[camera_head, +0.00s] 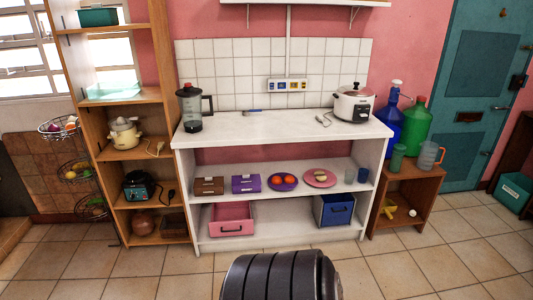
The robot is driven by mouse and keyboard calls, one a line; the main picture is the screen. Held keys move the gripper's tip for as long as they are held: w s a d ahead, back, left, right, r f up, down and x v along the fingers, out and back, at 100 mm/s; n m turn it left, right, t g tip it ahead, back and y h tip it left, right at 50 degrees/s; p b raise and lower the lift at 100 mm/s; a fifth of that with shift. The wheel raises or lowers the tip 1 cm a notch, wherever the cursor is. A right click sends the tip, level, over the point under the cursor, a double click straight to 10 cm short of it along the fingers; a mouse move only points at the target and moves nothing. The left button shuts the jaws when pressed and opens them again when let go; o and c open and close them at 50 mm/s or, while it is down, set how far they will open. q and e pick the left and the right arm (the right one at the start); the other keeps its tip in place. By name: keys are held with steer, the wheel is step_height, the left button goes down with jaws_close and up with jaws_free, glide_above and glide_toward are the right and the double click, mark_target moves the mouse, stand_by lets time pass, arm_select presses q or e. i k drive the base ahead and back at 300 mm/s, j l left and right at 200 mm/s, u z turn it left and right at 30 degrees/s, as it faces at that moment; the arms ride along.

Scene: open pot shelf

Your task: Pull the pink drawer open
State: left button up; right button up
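The pink drawer (231,226) is at the left of the white unit's lowest shelf, with a dark handle on its front. Its front faces me, and a lighter pink area shows above and behind the front. At this size I cannot tell clearly how far it stands out of its housing. Neither my left nor my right gripper is in view.
The white shelf unit (284,131) stands between a wooden shelf (163,155) and a low wooden stand (412,178). A blue drawer (338,216) is on the same lowest shelf at right. Tiled floor (180,275) in front is clear.

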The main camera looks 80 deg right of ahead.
mark_target(231, 218)
steer(key=l+z, duration=0.1)
steer(key=z, duration=2.2)
